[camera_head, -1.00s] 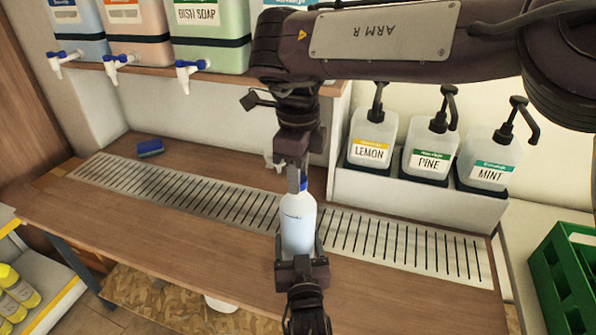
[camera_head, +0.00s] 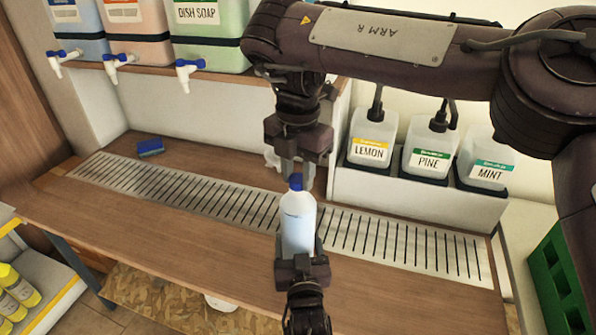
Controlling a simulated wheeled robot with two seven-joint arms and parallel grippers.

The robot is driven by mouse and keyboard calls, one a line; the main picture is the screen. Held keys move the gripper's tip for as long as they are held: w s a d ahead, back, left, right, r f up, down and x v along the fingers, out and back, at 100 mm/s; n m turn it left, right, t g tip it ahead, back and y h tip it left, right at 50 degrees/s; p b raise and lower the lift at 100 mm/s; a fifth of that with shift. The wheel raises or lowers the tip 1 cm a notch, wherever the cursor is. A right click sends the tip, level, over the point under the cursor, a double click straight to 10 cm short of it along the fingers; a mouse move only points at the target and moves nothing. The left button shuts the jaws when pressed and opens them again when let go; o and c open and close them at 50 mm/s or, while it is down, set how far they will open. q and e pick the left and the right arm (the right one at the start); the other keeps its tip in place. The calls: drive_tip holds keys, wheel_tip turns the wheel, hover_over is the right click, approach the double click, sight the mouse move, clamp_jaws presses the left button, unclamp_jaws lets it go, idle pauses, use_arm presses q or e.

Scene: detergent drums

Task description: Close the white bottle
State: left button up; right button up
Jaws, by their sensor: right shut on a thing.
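The white bottle (camera_head: 298,222) stands upright at the front of the slotted grate, with a blue cap (camera_head: 296,183) at its top. My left gripper (camera_head: 301,250) comes up from the bottom edge with a finger on each side of the bottle's lower part and is shut on it. My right gripper (camera_head: 296,172) points down from above, its fingers at either side of the cap, and is shut on the cap. The cap's upper part and the bottle's neck are partly hidden, so how tightly the cap sits cannot be told.
Lemon (camera_head: 371,140), pine (camera_head: 430,148) and mint (camera_head: 486,160) pump bottles stand in a white holder behind right. Large drums with taps (camera_head: 187,70) line the shelf above. A blue sponge (camera_head: 150,147) lies back left. The wooden counter (camera_head: 150,235) is clear at left.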

drive_tip(key=m, duration=0.6)
drive_tip(key=o, duration=1.1)
drive_tip(key=shift+o, duration=0.2)
wheel_tip(320, 180, up, 8)
drive_tip(key=shift+f, duration=0.25)
use_arm(q)
drive_tip(key=o, duration=2)
drive_tip(key=shift+c, duration=0.2)
